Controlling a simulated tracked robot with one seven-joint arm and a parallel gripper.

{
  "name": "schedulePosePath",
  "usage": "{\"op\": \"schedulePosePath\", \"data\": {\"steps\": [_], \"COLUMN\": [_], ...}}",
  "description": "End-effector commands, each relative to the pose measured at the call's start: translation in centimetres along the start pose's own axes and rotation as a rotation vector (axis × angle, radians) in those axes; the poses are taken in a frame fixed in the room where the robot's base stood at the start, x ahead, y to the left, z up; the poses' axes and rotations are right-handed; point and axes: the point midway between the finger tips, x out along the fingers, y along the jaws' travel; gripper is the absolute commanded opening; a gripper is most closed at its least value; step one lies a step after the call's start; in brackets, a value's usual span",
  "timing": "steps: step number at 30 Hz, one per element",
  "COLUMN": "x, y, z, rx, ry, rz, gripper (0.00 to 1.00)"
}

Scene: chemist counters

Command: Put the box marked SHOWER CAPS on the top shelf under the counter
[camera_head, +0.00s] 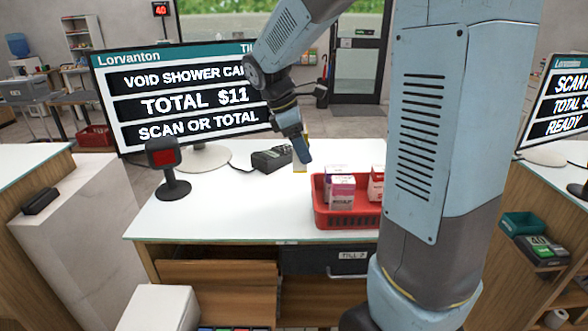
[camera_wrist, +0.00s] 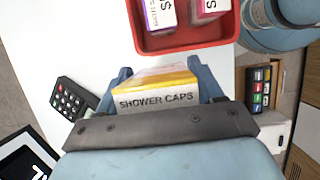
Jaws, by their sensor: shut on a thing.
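My gripper (camera_head: 299,158) is shut on the SHOWER CAPS box (camera_wrist: 155,99). In the wrist view the box is white with a yellow-orange band and its name shows between the two fingers. In the head view only a small pale part of the box (camera_head: 300,168) shows below the fingers, over the white counter (camera_head: 235,213). Under the counter front, at left, is an open wooden compartment with a shelf (camera_head: 218,275); its inside is only partly visible.
A red basket (camera_head: 345,219) with several small boxes stands on the counter right of my gripper; it also shows in the wrist view (camera_wrist: 190,41). A scanner (camera_head: 167,170), a card terminal (camera_head: 271,159) and a till screen (camera_head: 180,95) stand at left. A dark till drawer (camera_head: 325,263) is under the counter.

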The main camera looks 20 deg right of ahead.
Motion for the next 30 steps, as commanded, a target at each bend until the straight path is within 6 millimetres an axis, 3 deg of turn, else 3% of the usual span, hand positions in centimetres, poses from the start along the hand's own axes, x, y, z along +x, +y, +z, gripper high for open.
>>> {"op": "schedulePosePath", "data": {"steps": [3,12,22,30], "x": [0.9,4.7,6.2,9.0], "y": [2.2,5.7,7.1,7.0], "z": [-0.6,-2.5,-3.2,-4.4], "rx": [0.001,0.0,0.0,0.001], "ry": [-0.001,0.0,0.0,0.0], "rz": [-0.003,-0.002,-0.001,-0.002], "gripper": [0.34,0.34,0.34,0.34]}}
